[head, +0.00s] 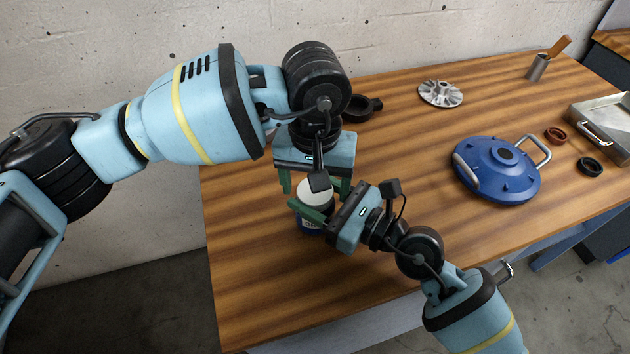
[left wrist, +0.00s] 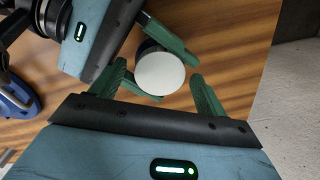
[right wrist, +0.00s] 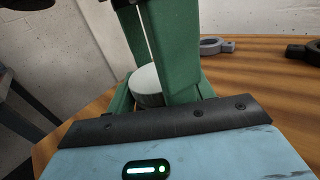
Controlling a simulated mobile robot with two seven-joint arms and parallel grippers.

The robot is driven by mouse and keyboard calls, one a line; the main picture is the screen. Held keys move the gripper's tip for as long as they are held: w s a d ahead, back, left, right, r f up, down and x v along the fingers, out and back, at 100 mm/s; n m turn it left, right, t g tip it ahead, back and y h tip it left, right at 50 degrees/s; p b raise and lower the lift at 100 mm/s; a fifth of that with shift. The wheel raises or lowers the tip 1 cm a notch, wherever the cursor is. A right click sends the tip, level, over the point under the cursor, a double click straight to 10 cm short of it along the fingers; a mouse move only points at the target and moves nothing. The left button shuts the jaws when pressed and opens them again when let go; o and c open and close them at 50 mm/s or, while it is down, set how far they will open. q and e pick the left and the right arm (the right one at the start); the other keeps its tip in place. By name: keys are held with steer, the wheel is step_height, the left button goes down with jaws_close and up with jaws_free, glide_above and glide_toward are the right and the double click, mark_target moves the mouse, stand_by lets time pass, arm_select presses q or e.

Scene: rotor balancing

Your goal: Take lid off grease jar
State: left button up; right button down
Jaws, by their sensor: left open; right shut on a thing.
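The grease jar (head: 311,226) stands upright on the wooden table, with a dark blue body and a white round lid (head: 316,192) on top. The lid also shows in the left wrist view (left wrist: 160,74) and the right wrist view (right wrist: 146,86). My right gripper (head: 318,212) is shut on the jar's body from the right side, below the lid; its fingers partly hide the jar. My left gripper (head: 316,184) points down above the jar. It is open, with its fingers on either side of the lid; whether they touch it I cannot tell.
A blue round cover (head: 490,172) with metal handles lies to the right. A silver impeller (head: 441,93), a cup with a wooden-handled tool (head: 538,67), red (head: 555,135) and black (head: 590,166) rings, and a metal tray (head: 604,116) stand farther off. The table between is clear.

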arm_select(q)
steer(key=shift+r, duration=2.25)
steer(key=shift+r+m, duration=1.7)
steer(key=shift+c, duration=0.3)
steer(key=shift+f, duration=0.15)
steer(key=shift+f, duration=3.9)
